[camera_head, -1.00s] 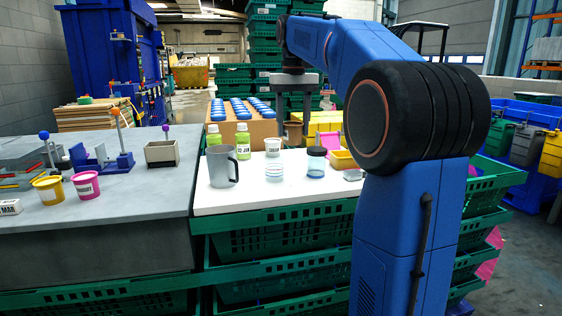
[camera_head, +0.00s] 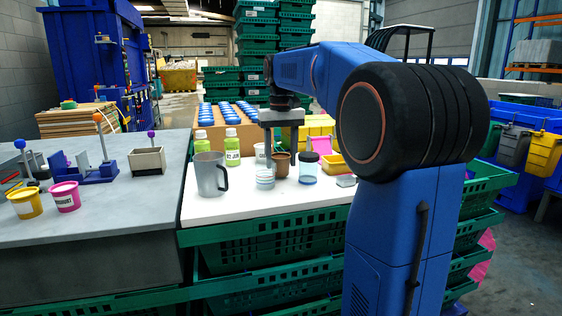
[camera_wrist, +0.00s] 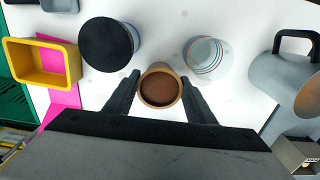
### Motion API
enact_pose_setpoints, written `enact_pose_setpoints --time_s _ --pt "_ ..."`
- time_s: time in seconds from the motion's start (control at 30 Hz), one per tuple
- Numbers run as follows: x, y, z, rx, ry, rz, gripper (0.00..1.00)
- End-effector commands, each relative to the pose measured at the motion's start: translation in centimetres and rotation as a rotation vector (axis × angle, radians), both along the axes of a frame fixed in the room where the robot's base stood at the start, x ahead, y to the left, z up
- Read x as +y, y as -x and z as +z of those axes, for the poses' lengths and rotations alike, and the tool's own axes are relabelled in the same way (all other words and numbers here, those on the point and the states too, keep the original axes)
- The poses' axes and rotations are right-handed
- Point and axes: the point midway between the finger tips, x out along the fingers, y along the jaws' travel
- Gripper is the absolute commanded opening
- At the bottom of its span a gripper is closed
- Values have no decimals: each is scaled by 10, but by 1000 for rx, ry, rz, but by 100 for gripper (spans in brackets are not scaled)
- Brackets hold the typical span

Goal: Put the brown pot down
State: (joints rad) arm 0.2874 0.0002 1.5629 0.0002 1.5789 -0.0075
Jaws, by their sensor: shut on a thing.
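The brown pot (camera_head: 282,165) is upright between the fingers of my gripper (camera_head: 282,150), low over the white board (camera_head: 230,207). I cannot tell whether its base touches the board. In the wrist view the round brown pot (camera_wrist: 160,88) sits between the two dark fingers of my gripper (camera_wrist: 160,82), which are shut on it. Its open rim and brown inside face the camera.
A dark-lidded jar (camera_head: 308,168) and a striped white cup (camera_head: 265,179) stand close on either side of the pot. A grey mug (camera_head: 210,174), green bottles (camera_head: 232,147) and a yellow tray (camera_head: 335,163) are nearby. The board's front left is clear.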

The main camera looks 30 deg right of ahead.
Motion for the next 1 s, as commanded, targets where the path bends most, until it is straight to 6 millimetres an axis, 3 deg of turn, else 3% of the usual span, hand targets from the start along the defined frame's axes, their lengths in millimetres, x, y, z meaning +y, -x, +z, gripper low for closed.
enact_pose_setpoints --time_s 0.1,0.47,0.5,0.53,0.87,1.0 --pt "0 0 -10 -1 0 0 25" --pt "0 0 -13 0 0 0 25" --pt "0 0 -13 0 0 0 59" --pt "0 0 -12 -1 0 0 67" --pt "0 0 -11 -1 0 0 69" --pt "0 -1 -1 -3 1 0 69"
